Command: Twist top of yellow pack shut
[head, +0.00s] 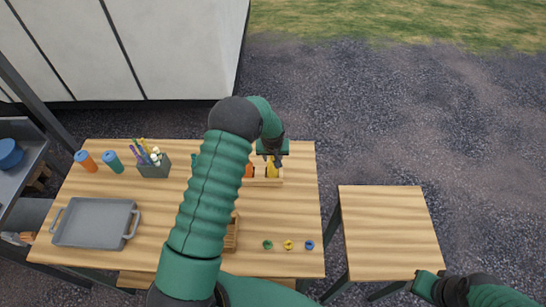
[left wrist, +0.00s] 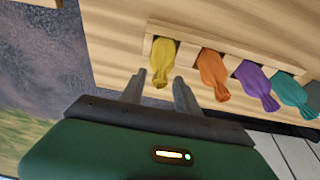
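The yellow pack (left wrist: 162,60) stands in the end place of a wooden rack (left wrist: 222,47), with its gathered top towards my left gripper. In the head view the yellow pack (head: 272,172) shows just below the left gripper (head: 271,160). In the left wrist view the left gripper (left wrist: 160,80) is open. Its fingers are on either side of the pack's top, with a gap on each side. My right gripper (head: 417,287) is at the lower right of the head view, by the small table's front corner; its finger opening is unclear.
Orange (left wrist: 213,72), purple (left wrist: 256,84) and teal (left wrist: 292,93) packs stand in a row beside the yellow one. Yellow (head: 288,244), green (head: 267,244) and blue (head: 309,245) small pieces lie near the front edge. A grey tray (head: 95,223) is at left. The small table (head: 388,230) is bare.

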